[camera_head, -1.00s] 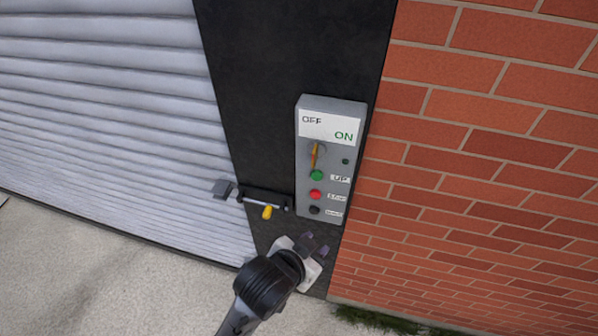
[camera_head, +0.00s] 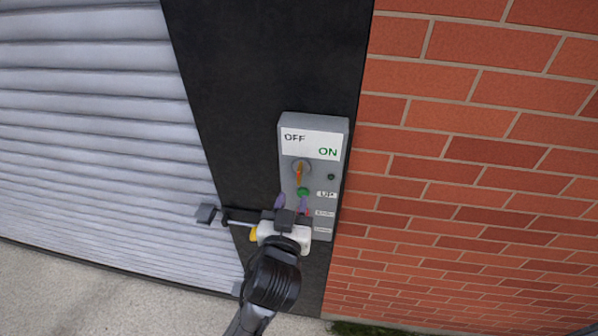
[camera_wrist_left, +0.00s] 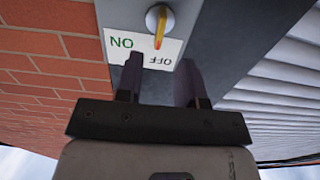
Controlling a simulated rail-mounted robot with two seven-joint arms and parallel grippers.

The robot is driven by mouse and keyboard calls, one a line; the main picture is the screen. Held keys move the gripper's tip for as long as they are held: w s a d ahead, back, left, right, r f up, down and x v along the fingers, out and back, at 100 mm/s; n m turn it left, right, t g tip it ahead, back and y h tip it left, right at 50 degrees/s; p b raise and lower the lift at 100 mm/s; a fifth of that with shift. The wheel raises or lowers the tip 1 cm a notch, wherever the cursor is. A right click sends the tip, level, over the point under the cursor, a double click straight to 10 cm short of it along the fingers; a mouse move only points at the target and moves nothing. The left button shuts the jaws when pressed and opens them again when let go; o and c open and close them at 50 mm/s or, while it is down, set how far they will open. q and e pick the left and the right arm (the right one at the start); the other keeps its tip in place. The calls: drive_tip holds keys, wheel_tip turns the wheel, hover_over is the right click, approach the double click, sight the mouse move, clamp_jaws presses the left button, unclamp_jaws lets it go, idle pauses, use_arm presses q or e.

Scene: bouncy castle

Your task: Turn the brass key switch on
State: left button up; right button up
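The brass key switch (camera_head: 301,167) is a round metal knob with a narrow orange-yellow key tab, on a grey control box (camera_head: 284,151). The tab stands nearly upright in the head view. Above it, a white label (camera_head: 311,144) reads OFF at left and ON at right. My left gripper (camera_head: 292,201) is open and empty, its two fingers apart just below the key, over the button area. In the left wrist view, which is upside down, the key (camera_wrist_left: 159,33) lies just beyond the gap between the fingers (camera_wrist_left: 159,72). My right gripper is not in view.
The green UP button (camera_head: 303,192) sits just below the key; the lower buttons are mostly hidden by my gripper. A small dark lamp (camera_head: 331,177) is right of the key. A brick wall (camera_head: 470,150) is at right, a ribbed shutter (camera_head: 90,120) at left.

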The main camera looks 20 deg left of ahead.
sight(298, 180)
use_arm(q)
drive_tip(key=w, duration=0.3)
drive_tip(key=w+a+p, duration=0.1)
drive_tip(key=w, duration=0.4)
drive_tip(key=shift+w+a, duration=0.3)
drive_tip(key=shift+a, duration=0.05)
clamp_jaws()
